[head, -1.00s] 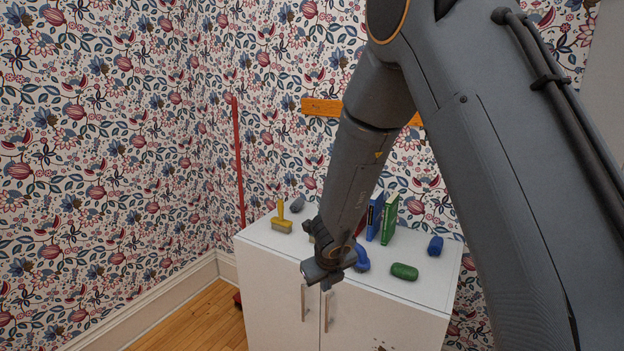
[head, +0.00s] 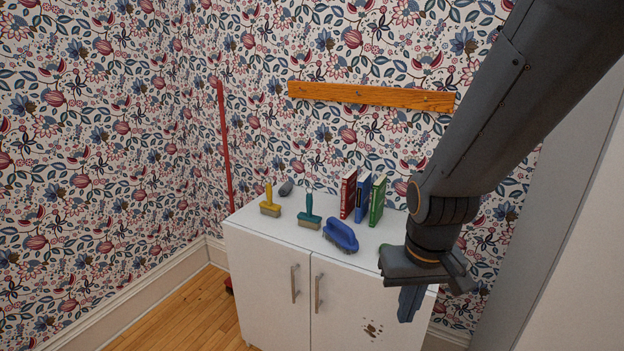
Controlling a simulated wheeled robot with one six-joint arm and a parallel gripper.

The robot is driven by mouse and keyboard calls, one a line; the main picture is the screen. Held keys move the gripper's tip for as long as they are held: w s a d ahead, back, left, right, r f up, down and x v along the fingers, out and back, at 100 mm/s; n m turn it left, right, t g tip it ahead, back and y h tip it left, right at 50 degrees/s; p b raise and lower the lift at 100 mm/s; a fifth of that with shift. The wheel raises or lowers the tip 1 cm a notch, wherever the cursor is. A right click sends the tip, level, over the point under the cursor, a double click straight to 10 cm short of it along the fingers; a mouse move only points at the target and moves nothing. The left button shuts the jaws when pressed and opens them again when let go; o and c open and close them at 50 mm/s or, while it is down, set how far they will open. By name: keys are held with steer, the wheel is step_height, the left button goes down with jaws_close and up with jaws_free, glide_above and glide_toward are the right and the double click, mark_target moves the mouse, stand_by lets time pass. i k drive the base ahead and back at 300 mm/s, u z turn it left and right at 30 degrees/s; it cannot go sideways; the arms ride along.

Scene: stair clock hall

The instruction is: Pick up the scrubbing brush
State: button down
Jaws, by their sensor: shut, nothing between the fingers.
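The blue scrubbing brush (head: 340,235) lies on the white cabinet top near its front edge, bristles down, with nothing on it. My gripper (head: 408,306) is shut and empty. It points down to the right of the brush, in front of the cabinet's right side in the picture, clearly apart from the brush.
A yellow-handled brush (head: 270,202), a teal-handled brush (head: 309,213) and a grey object (head: 286,188) stand left of it. Red (head: 348,192), blue (head: 363,197) and green (head: 377,200) books stand behind. My arm hides the cabinet top's (head: 262,228) right part.

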mark_target(343, 235)
steer(key=u, duration=0.05)
steer(key=k, duration=0.45)
steer(key=u, duration=1.05)
steer(key=k, duration=0.9)
steer(key=u, duration=0.7)
steer(key=i, duration=1.3)
steer(key=z, duration=0.45)
steer(key=i, duration=1.1)
steer(key=z, duration=1.65)
steer(key=i, duration=0.75)
steer(key=z, duration=0.75)
